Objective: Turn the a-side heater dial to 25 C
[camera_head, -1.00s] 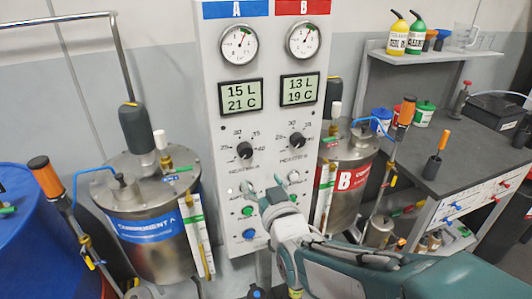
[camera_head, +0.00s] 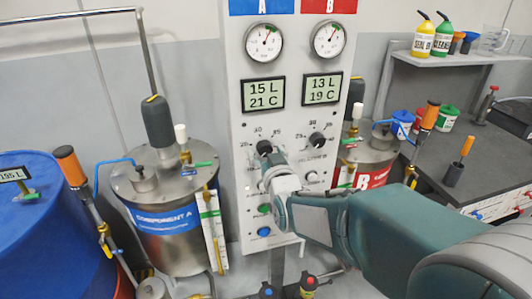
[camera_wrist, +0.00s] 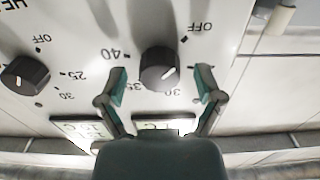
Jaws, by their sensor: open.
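The a-side heater dial (camera_head: 264,147) is a black knob below the A display on the white panel. In the wrist view, upside down, this dial (camera_wrist: 159,66) sits between the two teal-padded fingers of my gripper (camera_wrist: 161,80). The fingers are open, with a gap on each side of the knob. The dial's white mark points towards the right, near a tick whose number seems hidden by the finger; OFF, 30, 35 and 40 show around it. In the head view my gripper (camera_head: 272,162) is just below the dial and partly covers its scale.
The heater B dial (camera_head: 317,140) is beside it, also in the wrist view (camera_wrist: 25,75). The A display (camera_head: 263,94) reads 15 L, 21 C; the B display (camera_head: 322,87) reads 13 L, 19 C. Green button (camera_head: 264,209) and blue button (camera_head: 264,231) lie below.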

